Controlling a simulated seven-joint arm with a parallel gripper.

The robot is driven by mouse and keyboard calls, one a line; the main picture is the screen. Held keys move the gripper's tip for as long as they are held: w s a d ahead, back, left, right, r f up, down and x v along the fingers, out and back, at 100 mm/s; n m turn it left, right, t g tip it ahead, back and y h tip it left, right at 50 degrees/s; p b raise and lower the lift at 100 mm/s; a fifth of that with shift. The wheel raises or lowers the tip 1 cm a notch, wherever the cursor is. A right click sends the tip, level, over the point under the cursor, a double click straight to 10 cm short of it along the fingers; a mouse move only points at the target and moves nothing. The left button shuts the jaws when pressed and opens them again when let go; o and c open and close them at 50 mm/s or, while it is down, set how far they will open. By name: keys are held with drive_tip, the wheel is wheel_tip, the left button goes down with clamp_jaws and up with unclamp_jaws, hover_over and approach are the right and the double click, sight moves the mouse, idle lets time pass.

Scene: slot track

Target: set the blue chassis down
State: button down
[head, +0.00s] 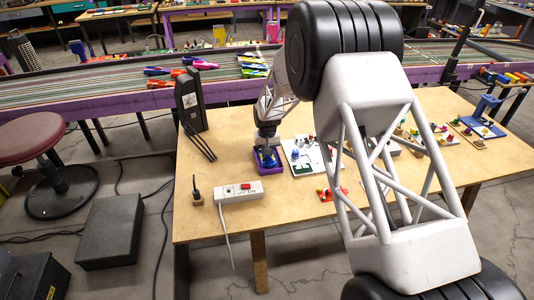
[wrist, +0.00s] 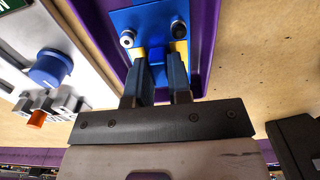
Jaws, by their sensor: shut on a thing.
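The blue chassis (head: 268,158) is low at the purple tray (head: 258,171), near the middle of the wooden table. In the wrist view the chassis (wrist: 152,18) is a flat blue plate with grey round parts and yellow patches, framed by the purple tray walls (wrist: 204,40). My gripper (head: 266,146) points down over it. In the wrist view my gripper (wrist: 163,72) is shut on a blue raised part of the chassis. The chassis underside is hidden, so I cannot tell whether it touches the tray floor.
A white board (head: 299,168) with small parts stands just right of the tray. A white power strip (head: 239,191) lies in front of it, and a red part (head: 333,193) lies to the front right. A black upright device (head: 190,103) stands behind left.

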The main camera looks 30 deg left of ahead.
drive_tip(key=shift+f, duration=0.35)
drive_tip(key=shift+f, duration=0.15)
drive_tip(key=c, duration=1.1)
unclamp_jaws()
drive_tip(key=shift+o, duration=0.2)
wheel_tip(320, 180, up, 12)
idle(0.4)
